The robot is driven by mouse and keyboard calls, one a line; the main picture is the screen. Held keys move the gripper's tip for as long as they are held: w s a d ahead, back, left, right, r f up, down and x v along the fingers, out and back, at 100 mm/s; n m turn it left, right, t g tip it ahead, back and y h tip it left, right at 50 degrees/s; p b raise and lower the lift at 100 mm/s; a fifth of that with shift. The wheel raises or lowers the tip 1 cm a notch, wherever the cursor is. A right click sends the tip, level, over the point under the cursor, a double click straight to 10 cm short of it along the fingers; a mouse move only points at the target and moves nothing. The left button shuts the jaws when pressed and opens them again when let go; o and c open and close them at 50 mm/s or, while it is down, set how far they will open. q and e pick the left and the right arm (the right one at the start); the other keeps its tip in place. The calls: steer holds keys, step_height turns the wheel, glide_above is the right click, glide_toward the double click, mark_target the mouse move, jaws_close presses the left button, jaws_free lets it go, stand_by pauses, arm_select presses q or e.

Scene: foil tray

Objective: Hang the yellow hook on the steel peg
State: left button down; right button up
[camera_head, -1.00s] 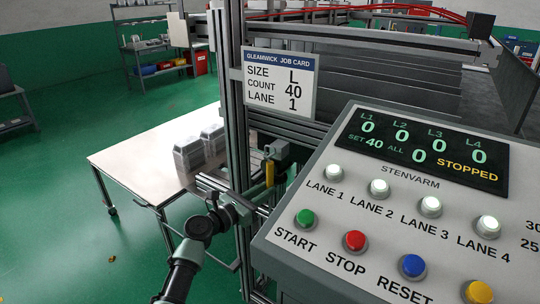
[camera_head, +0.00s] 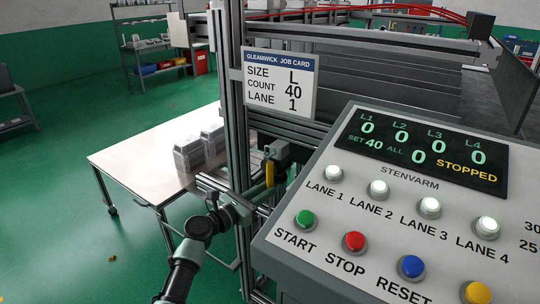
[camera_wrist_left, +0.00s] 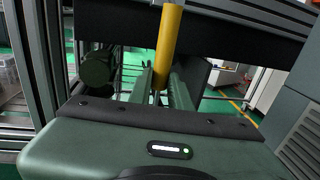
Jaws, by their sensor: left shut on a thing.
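The yellow hook (camera_head: 269,173) shows in the head view as a short upright yellow bar beside the metal post, left of the control panel. My left gripper (camera_head: 277,158) is at it, small and partly hidden among the frame parts. I cannot pick out the steel peg in either view. My right gripper is not in view.
A control panel (camera_head: 395,183) with several buttons fills the right. A metal post (camera_head: 238,110) with a job card (camera_head: 279,82) stands close to the gripper. A table (camera_head: 128,160) with foil trays (camera_head: 188,155) is behind on the left. Green floor lies open at far left.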

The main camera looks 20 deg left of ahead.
arm_select(q)
steer(key=shift+f+b, duration=0.8)
steer(key=shift+f, duration=0.2)
stand_by(0.3)
steer(key=c, duration=1.2)
jaws_free()
steer(key=shift+c, duration=0.2)
